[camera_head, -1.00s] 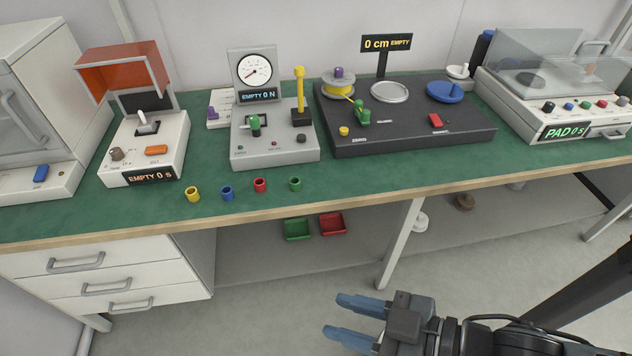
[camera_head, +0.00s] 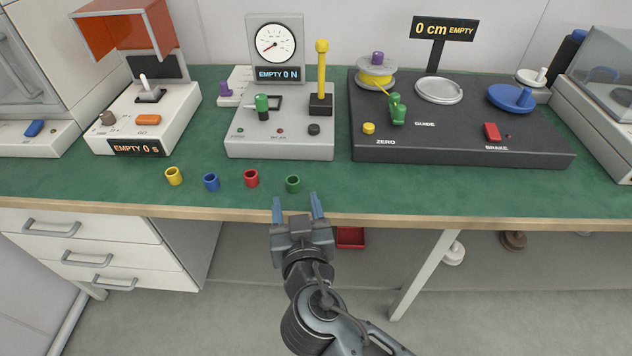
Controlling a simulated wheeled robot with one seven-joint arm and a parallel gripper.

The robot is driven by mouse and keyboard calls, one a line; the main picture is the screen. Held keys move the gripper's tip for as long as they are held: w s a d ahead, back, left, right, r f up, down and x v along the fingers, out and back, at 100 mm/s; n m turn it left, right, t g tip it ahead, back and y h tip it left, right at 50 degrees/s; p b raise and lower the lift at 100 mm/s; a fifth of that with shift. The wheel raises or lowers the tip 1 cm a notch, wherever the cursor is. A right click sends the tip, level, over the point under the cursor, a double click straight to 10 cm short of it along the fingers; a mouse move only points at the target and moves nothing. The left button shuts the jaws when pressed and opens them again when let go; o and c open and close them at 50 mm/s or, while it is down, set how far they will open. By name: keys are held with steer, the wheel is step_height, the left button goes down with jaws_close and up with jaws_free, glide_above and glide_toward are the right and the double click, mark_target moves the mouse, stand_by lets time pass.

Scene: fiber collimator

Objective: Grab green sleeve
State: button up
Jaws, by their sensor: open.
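The green sleeve (camera_head: 293,184) is a small hollow cylinder standing upright on the green bench top, near the front edge. It is the rightmost in a row with a red sleeve (camera_head: 251,178), a blue sleeve (camera_head: 211,182) and a yellow sleeve (camera_head: 174,176). My gripper (camera_head: 298,202) is open and empty at the front edge of the bench. Its two blue fingers point away from me toward the green sleeve, which appears just beyond and between the fingertips. I cannot tell the exact height or the gap from this view.
Behind the sleeves stand a grey force tester (camera_head: 280,148), a black spooling panel (camera_head: 460,150) and a white box with an orange cover (camera_head: 145,130). The wooden bench edge (camera_head: 130,206) lies close to my gripper. Bare bench top lies right of the green sleeve.

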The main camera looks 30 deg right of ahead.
mark_target(293, 185)
steer(key=shift+w+d+r, duration=0.1)
steer(key=shift+w+d, duration=0.05)
steer(key=shift+w, duration=0.15)
steer(key=shift+x, duration=0.9)
steer(key=shift+p+x, duration=0.9)
steer(key=shift+x, duration=1.85)
steer(key=c, duration=1)
